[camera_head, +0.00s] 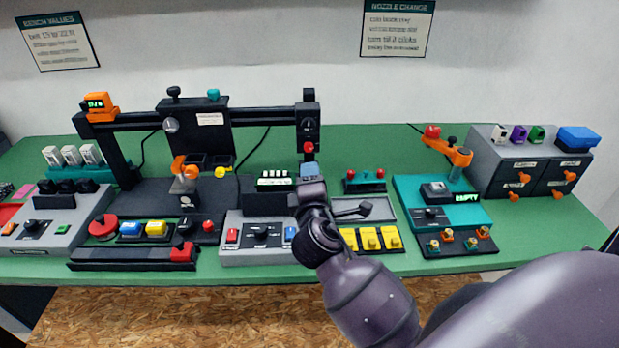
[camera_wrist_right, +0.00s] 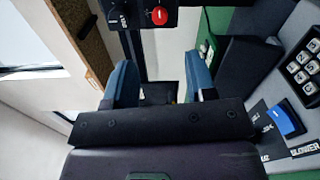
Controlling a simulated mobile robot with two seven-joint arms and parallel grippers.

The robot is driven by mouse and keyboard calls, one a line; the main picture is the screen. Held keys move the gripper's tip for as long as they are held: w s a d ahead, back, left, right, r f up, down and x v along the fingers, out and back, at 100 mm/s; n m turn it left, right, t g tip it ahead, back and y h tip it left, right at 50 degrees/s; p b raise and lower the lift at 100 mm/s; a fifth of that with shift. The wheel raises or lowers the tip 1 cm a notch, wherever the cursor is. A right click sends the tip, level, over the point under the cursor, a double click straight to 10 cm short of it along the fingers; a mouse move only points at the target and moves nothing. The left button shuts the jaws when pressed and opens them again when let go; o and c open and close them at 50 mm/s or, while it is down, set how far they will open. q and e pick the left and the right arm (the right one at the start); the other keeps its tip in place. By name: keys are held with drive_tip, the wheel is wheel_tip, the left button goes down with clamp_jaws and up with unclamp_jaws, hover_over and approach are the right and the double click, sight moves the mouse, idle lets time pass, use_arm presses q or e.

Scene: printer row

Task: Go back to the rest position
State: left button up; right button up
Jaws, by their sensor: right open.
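My right arm reaches in from the lower right of the head view. My right gripper (camera_head: 309,172) is over the middle of the green bench (camera_head: 400,266), above and behind the grey control box (camera_head: 266,256). Its fingers are small and partly hidden by the wrist in that view. In the right wrist view the gripper (camera_wrist_right: 160,84) has its two blue fingers apart. I see nothing held between them. My left gripper is not in view.
The black gantry frame (camera_head: 260,117) stands behind and left of my right gripper, its right post close by. Yellow switches (camera_head: 370,239) and a teal station (camera_head: 455,208) lie to the right. A grey drawer unit (camera_head: 514,178) stands at the far right.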

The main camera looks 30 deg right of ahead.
drive_tip(key=s+d+f+m+g+y, duration=0.1)
drive_tip(key=s+f+m+g+y, duration=0.2)
drive_tip(key=s+f+m+g, duration=0.55)
drive_tip(key=s+a+f+m+g+y, duration=0.2)
drive_tip(key=s+a+f+y, duration=0.1)
drive_tip(key=s, duration=0.6)
drive_tip(key=s+a+f+m+g+y, duration=0.1)
drive_tip(key=s+a+f+m+y, duration=0.15)
drive_tip(key=s, duration=0.75)
drive_tip(key=w+f+t, duration=0.7)
drive_tip(key=f+t, duration=0.1)
drive_tip(key=f, duration=0.2)
drive_tip(key=shift+w+f+n+y, duration=0.2)
drive_tip(key=shift+w+n+y, duration=0.1)
drive_tip(key=shift+y, duration=0.15)
